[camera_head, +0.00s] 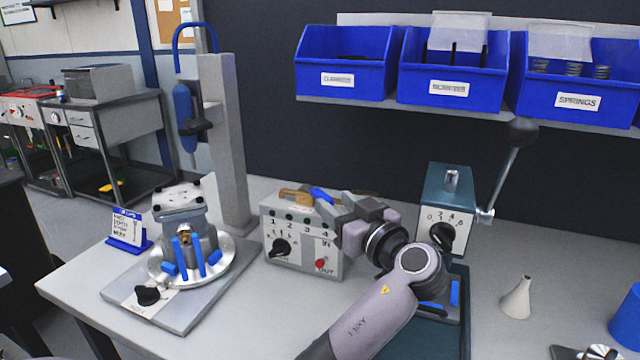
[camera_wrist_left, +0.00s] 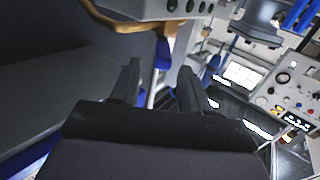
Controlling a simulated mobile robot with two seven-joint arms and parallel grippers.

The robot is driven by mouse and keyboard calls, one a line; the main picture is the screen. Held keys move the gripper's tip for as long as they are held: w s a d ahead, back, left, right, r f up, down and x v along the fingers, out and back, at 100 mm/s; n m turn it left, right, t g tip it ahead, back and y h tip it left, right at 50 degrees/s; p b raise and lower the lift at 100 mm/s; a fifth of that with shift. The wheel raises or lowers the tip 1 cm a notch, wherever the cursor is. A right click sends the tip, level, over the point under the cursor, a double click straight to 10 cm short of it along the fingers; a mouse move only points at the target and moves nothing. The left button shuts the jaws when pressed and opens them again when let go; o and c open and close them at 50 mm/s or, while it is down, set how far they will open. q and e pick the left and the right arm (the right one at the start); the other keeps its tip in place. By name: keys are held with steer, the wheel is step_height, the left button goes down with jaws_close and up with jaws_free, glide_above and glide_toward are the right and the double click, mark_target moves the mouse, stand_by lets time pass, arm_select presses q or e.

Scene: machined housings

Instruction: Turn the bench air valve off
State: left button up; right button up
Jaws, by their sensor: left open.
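A brass-coloured fitting (camera_head: 292,195) with a blue lever-like part (camera_head: 320,193) shows just above and behind the grey control box (camera_head: 276,232); I take it to be the bench air valve. My left gripper (camera_head: 338,217) is beside the box's upper right, pointing left, close to the blue part. In the left wrist view the jaws (camera_wrist_left: 160,85) are apart and empty. A brass-coloured bar (camera_wrist_left: 138,27) and a blue piece (camera_wrist_left: 162,54) lie beyond the fingertips. Touching cannot be told, and the lever's exact setting is unclear. My right gripper is not in view.
A teal box (camera_head: 450,180) with a dial and long ball-ended lever stands right of my arm. A round fixture (camera_head: 225,262) and a grey column (camera_head: 222,140) stand left. Blue bins (camera_head: 345,80) hang above. A pale funnel (camera_head: 517,300) stands at right.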

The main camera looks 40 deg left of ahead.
mark_target(318, 190)
arm_select(q)
steer(key=p+x, duration=0.2)
steer(key=x, duration=0.4)
steer(key=shift+s+a, duration=0.1)
steer(key=shift+a, duration=0.45)
steer(key=shift+w, duration=0.2)
jaws_close()
